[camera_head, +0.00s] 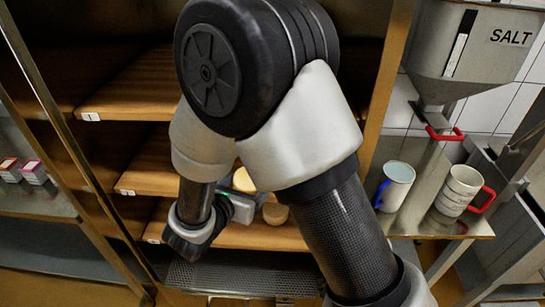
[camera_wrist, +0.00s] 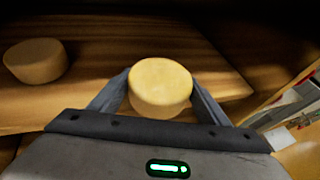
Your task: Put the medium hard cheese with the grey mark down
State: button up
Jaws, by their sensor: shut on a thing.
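My gripper (camera_wrist: 160,95) is shut on a pale yellow round cheese (camera_wrist: 160,86), with one finger on each side of it. The cheese is upright; its top and near side show plain, and I see no grey mark on it. In the head view my gripper (camera_head: 246,207) is partly hidden by my arm, low in the wooden rack, and the held cheese (camera_head: 275,213) shows at its right. The cheese is at or just above the lower board (camera_head: 262,236); I cannot tell whether it touches.
Another round cheese (camera_wrist: 36,60) stands on the board to the left, apart from the held one. Wooden boards with small number tags (camera_head: 91,117) lie above. A salt hopper (camera_head: 470,50), a white-blue mug (camera_head: 396,186) and a red-handled mug (camera_head: 460,190) are at the right.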

jog(key=w+d, duration=0.1)
jog(key=w, duration=0.2)
jog(key=w+d, duration=0.1)
jog(key=w, duration=0.2)
jog(key=w+d+p, duration=0.1)
jog(key=w, duration=0.2)
jog(key=shift+d+r, duration=0.1)
jog(key=shift+d, duration=0.05)
jog(key=w, duration=0.1)
jog(key=w+d, duration=0.1)
jog(key=shift+w, duration=0.35)
jog(key=shift+w+f, duration=0.1)
jog(key=shift+f, duration=0.7)
jog(key=shift+f, duration=0.2)
jog(key=o, duration=1.1)
jog(key=shift+c, duration=0.2)
